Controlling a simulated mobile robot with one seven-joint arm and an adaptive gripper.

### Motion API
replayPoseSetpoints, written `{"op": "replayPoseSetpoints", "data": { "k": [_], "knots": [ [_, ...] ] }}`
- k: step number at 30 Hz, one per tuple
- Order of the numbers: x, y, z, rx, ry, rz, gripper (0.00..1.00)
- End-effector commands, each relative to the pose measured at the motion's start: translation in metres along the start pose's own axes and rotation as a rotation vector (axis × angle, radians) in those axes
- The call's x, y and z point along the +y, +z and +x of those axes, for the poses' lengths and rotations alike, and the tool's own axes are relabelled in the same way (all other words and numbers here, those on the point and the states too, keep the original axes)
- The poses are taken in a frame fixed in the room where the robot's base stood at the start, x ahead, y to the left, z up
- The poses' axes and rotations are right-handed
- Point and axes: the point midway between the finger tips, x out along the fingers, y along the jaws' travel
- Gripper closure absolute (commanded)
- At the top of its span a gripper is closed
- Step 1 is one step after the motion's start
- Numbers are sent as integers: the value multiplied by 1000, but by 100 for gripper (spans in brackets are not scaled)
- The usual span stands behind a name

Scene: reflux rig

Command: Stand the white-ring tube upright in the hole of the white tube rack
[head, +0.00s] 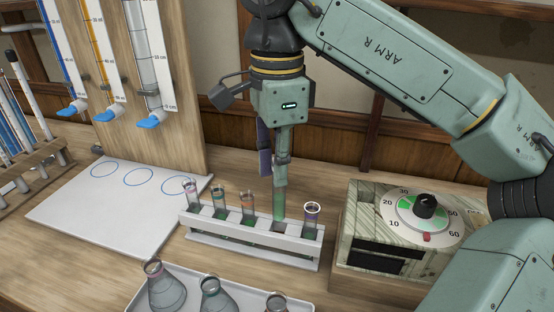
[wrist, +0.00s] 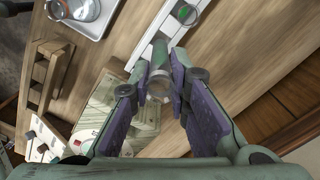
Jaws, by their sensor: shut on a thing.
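The white tube rack (head: 253,246) stands on the bench in the head view, with several tubes in it. My gripper (head: 280,158) is above its right half, pointing down, with its fingers shut on a glass tube (head: 279,204). This tube is about upright, has green in its lower part, and its lower end is at the rack; I cannot tell how deep it sits. In the wrist view the held tube (wrist: 158,78) is between the purple finger pads and shows a pale rim; the head view hides its ring. The rack (wrist: 142,67) passes below it.
A tube with a pale rim (head: 312,214) stands at the rack's right end, close to the held tube. Three tubes stand to the left. A dial box (head: 387,228) is at the right, a flask tray (head: 140,303) in front, and a white mat (head: 110,213) at the left.

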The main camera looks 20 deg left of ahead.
Motion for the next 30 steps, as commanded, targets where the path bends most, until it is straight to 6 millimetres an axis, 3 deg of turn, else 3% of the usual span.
{"op": "replayPoseSetpoints", "data": {
  "k": [30],
  "knots": [
    [0,0,11,2,0,0,100]
  ]
}}
